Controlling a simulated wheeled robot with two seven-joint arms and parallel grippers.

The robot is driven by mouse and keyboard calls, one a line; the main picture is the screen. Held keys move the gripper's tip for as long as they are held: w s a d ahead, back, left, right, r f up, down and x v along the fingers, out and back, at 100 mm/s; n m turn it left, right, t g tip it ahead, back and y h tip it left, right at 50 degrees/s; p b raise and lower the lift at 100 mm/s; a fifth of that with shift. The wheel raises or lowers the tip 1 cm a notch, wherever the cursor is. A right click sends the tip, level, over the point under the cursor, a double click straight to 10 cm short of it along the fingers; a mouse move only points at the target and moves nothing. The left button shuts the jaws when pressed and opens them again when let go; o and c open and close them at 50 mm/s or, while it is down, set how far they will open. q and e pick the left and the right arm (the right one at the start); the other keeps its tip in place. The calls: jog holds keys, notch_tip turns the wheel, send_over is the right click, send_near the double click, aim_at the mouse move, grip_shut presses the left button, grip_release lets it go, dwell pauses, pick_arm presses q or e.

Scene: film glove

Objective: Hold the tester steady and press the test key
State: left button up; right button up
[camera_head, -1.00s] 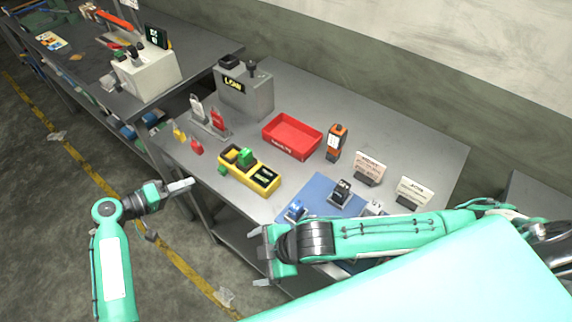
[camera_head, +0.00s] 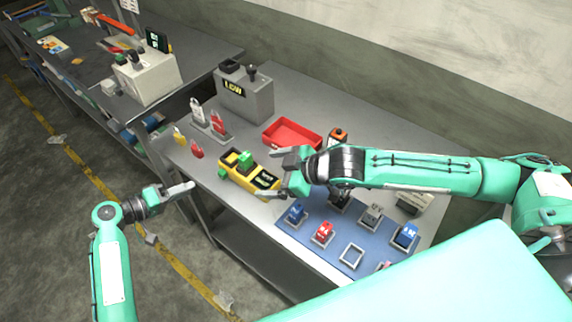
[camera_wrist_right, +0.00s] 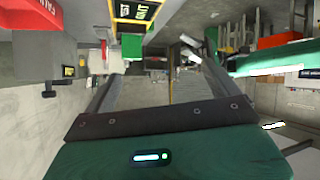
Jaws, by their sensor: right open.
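The unit I take for the tester is a yellow box (camera_head: 235,181) with a green block (camera_head: 245,159) on top and dark panels at its right end. It lies on the grey bench. My right gripper (camera_head: 273,173) is open, fingers pointing left, close to the box's right end; contact cannot be told. The right wrist view shows the spread fingers (camera_wrist_right: 160,70) with nothing between them, and a yellow-framed dark panel (camera_wrist_right: 135,10) beyond. My left gripper (camera_head: 182,188) is off the bench's left side, apart from the box; its jaw gap is unclear. No test key is clearly identifiable.
A red tray (camera_head: 291,133) and an orange-black device (camera_head: 338,134) stand behind my right gripper. A grey box reading LOW (camera_head: 245,97) stands at the back. Red and white padlock-like items (camera_head: 217,123) are at left. A blue mat (camera_head: 322,253) holds several small blocks.

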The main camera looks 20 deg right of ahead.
aim_at(251, 165)
jog(key=w+d+f+m+t, duration=0.1)
jog(key=w+d+f+m, duration=0.1)
jog(key=w+d+m, duration=0.15)
jog(key=shift+h, duration=0.3)
jog(key=x, duration=1.2)
jog(key=shift+a+f, duration=0.2)
jog(key=shift+f, duration=0.1)
pick_arm(q)
jog(key=shift+c, duration=0.3)
pick_arm(e)
jog(key=c, duration=1.4)
pick_arm(q)
grip_shut()
